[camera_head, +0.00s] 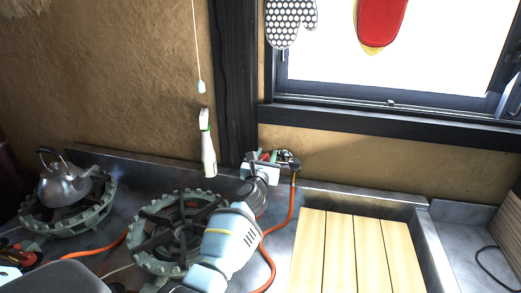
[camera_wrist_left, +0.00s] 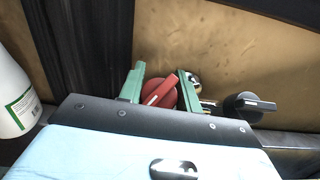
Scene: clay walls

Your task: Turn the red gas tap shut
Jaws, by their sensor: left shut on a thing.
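The red gas tap (camera_wrist_left: 160,91) is a round red knob with a raised bar handle carrying a pale line, slanting up to the right in the left wrist view. My left gripper (camera_wrist_left: 162,84) has its green fingers on either side of the handle and is shut on it. In the head view the gripper (camera_head: 267,157) reaches the tap fitting by the back wall, and only a little red of the tap shows. My right gripper is not in view.
A black knob (camera_wrist_left: 249,105) sits just right of the red tap. A white spray bottle (camera_head: 208,152) stands left of my gripper. An orange hose (camera_head: 291,208) runs down from the fitting. A burner (camera_head: 150,231), a kettle (camera_head: 66,184) and slatted boards (camera_head: 340,250) are nearby.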

